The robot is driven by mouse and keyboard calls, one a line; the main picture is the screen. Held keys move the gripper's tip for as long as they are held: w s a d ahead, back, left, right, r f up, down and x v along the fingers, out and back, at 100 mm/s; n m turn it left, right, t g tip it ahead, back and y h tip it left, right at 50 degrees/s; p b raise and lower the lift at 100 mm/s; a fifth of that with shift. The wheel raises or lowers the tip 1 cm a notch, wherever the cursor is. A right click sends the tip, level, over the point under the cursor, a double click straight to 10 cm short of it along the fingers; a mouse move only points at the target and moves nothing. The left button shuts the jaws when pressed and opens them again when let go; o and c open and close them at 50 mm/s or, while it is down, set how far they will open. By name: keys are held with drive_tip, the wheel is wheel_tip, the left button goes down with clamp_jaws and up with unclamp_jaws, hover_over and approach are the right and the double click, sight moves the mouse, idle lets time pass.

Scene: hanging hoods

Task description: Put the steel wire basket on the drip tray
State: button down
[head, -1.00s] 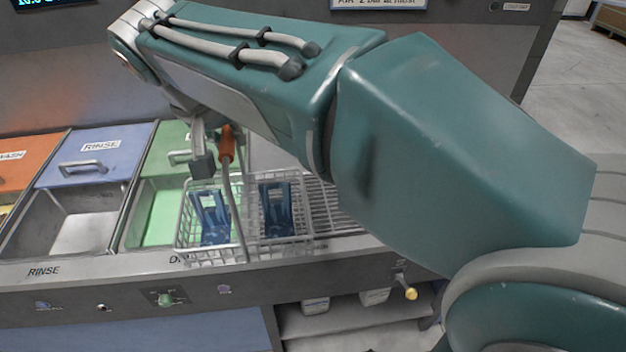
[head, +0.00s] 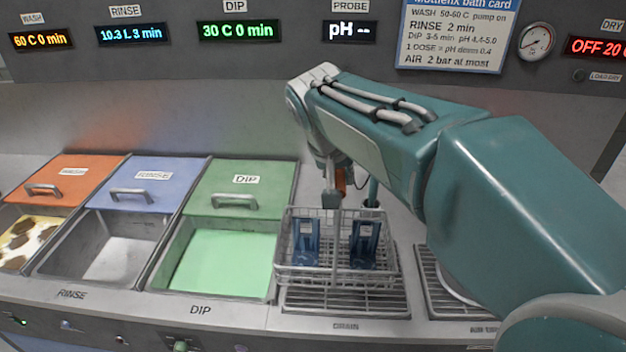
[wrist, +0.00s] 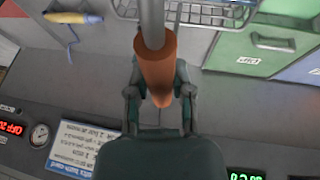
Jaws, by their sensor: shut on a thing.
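The steel wire basket (head: 338,273) holds two blue parts (head: 306,243) standing upright side by side. It is over the slatted drip tray (head: 345,302) marked DRAIN, just right of the green dip bath. I cannot tell whether the basket's bottom touches the slats. My gripper (head: 337,193) is above the basket, largely behind my arm. In the wrist view my gripper (wrist: 160,100) is shut on the basket's orange handle (wrist: 157,62). Part of the basket's wire rim (wrist: 212,14) shows beyond the handle.
The dip bath (head: 222,262) holds green liquid, its lid (head: 240,190) raised behind. The rinse bath (head: 108,245) and wash bath (head: 22,240) lie further left. Another slatted grate (head: 445,285) is right of the drip tray. A probe (head: 372,195) stands behind the basket.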

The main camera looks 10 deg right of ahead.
drive_tip(key=d+x, duration=0.1)
drive_tip(key=x, duration=0.9)
drive_tip(key=shift+s+d, duration=0.25)
drive_tip(key=shift+s, duration=0.05)
drive_tip(key=shift+a, duration=0.1)
drive_tip(key=c, duration=0.5)
unclamp_jaws()
drive_tip(key=shift+a, duration=0.15)
